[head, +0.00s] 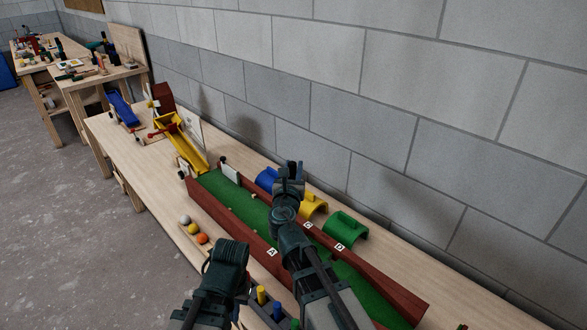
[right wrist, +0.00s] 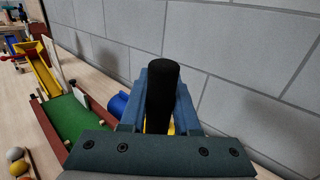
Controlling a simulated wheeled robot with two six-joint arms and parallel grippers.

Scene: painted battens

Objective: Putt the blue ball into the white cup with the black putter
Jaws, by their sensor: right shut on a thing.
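My right gripper (head: 288,172) is above the green putting lane (head: 218,187), near its wall side. In the right wrist view its fingers are shut on a black upright handle (right wrist: 162,95), seemingly the putter's grip. The putter's shaft and head are hidden. My left gripper (head: 228,254) is low at the near side of the lane, and its jaws cannot be made out. I cannot see the blue ball, which may be hidden behind my arms.
Red-brown boards (head: 235,226) edge the lane. Blue, yellow (head: 315,204) and green (head: 344,228) arches stand along the wall side. A white (head: 185,219), a yellow (head: 193,229) and an orange ball (head: 202,238) lie in a rack at the near side. A yellow chute (head: 183,146) stands beyond.

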